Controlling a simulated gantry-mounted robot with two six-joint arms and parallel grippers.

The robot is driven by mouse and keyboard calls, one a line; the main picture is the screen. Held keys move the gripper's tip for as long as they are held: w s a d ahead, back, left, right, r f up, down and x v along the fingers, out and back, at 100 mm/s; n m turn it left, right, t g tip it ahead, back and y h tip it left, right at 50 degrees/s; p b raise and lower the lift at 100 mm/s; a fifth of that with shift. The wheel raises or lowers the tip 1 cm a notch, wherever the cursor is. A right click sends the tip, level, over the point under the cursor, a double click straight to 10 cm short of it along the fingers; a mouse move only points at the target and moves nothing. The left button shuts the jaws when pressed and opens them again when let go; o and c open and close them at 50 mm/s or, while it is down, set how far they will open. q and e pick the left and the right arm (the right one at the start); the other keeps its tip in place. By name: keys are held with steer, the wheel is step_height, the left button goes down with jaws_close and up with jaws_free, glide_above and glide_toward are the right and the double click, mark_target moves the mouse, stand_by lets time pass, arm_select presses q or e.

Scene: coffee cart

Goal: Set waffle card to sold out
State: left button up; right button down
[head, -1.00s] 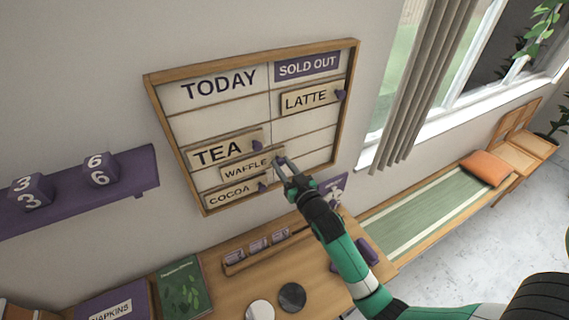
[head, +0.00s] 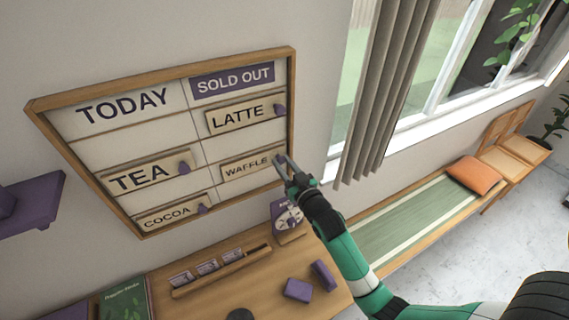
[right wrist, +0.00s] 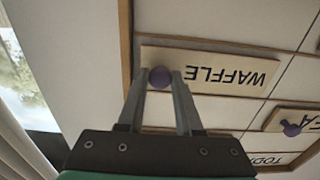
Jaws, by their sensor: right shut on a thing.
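The menu board (head: 141,206) hangs on the wall with a TODAY column on the left and a SOLD OUT column (head: 233,80) on the right. The WAFFLE card (head: 245,166) lies in the SOLD OUT column, below the LATTE card (head: 236,117), beside the TEA card (head: 140,176). My right gripper (head: 284,165) is shut on the card's purple knob at its right end. In the right wrist view the fingers (right wrist: 160,82) stand either side of the knob (right wrist: 159,77), with the WAFFLE card (right wrist: 208,68) upside down. My left gripper is not in view.
The COCOA card (head: 171,214) sits at the board's lower left. A wooden counter (head: 225,287) below holds a rack (head: 222,272), purple blocks (head: 298,290) and a small sign (head: 287,221). A curtain (head: 385,90) hangs right of the board.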

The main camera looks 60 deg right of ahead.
steer(key=shift+d, duration=0.1)
steer(key=c, duration=0.9)
jaws_free()
steer(key=shift+c, duration=0.2)
steer(key=o, duration=0.4)
steer(key=shift+s+d, duration=0.15)
steer(key=shift+c, duration=0.2)
steer(key=v, duration=1.1)
steer(key=shift+s+a+b, duration=0.25)
steer(key=shift+b, duration=0.05)
